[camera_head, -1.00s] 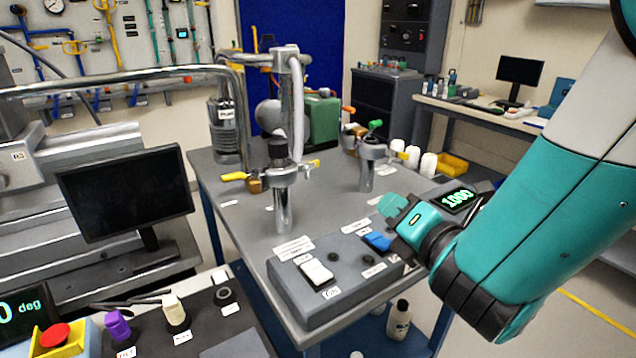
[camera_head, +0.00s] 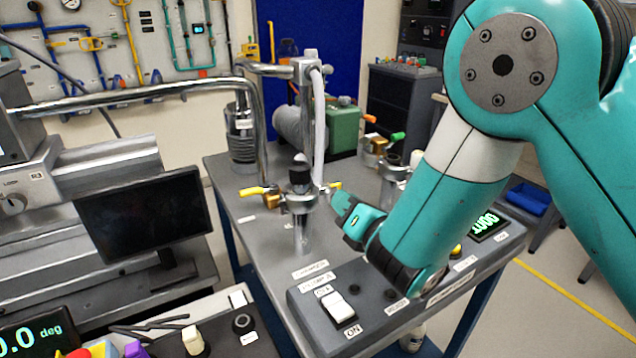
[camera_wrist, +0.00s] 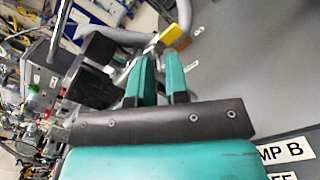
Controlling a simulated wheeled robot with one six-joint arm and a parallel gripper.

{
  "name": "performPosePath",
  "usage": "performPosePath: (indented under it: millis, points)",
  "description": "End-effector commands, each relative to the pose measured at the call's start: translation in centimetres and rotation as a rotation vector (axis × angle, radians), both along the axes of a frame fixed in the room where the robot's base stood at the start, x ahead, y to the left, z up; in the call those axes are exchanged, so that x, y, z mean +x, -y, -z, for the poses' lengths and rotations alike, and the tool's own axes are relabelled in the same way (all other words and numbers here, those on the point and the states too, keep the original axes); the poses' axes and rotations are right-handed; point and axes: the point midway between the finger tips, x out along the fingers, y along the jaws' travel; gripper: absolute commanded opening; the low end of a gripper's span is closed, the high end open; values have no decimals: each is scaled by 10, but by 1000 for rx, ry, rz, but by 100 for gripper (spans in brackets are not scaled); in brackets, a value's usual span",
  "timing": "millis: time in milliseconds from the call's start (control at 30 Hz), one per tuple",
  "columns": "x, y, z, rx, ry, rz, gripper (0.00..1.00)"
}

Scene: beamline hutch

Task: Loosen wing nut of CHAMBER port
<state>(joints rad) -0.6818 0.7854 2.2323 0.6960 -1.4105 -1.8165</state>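The chamber port (camera_head: 303,235) is an upright metal post with a clamp ring and a black cap, behind a small label on the bench. A small yellow wing piece (camera_head: 335,186), apparently the wing nut, sticks out from the clamp's right side. A longer yellow lever (camera_head: 252,191) with a brass body is on the left side. My gripper (camera_head: 340,205) is just right of the post, close to the yellow piece; contact cannot be told. In the wrist view my gripper's two teal fingers (camera_wrist: 156,64) are apart with nothing clearly between them. A yellow part (camera_wrist: 175,38) lies beyond them.
A grey switch box (camera_head: 345,305) with a white rocker stands at the bench's front edge. A second port (camera_head: 393,185) is behind my arm. A black monitor (camera_head: 143,222) is to the left. A bent metal pipe (camera_head: 262,125) passes behind the post.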

Motion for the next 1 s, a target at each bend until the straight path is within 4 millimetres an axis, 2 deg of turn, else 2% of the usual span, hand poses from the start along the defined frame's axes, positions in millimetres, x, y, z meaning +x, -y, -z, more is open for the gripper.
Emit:
performPosePath:
  millis: [167, 500, 567, 600, 1000]
  points:
    - [6, -8, -1, 0, 0, 1, 15]
    - [3, -23, 1, 1, 0, -17, 15]
    - [3, -24, 1, 1, -1, -19, 1]
    - [3, -24, 1, 0, 0, -19, 0]
    - [2, -23, 2, -40, 25, -18, 0]
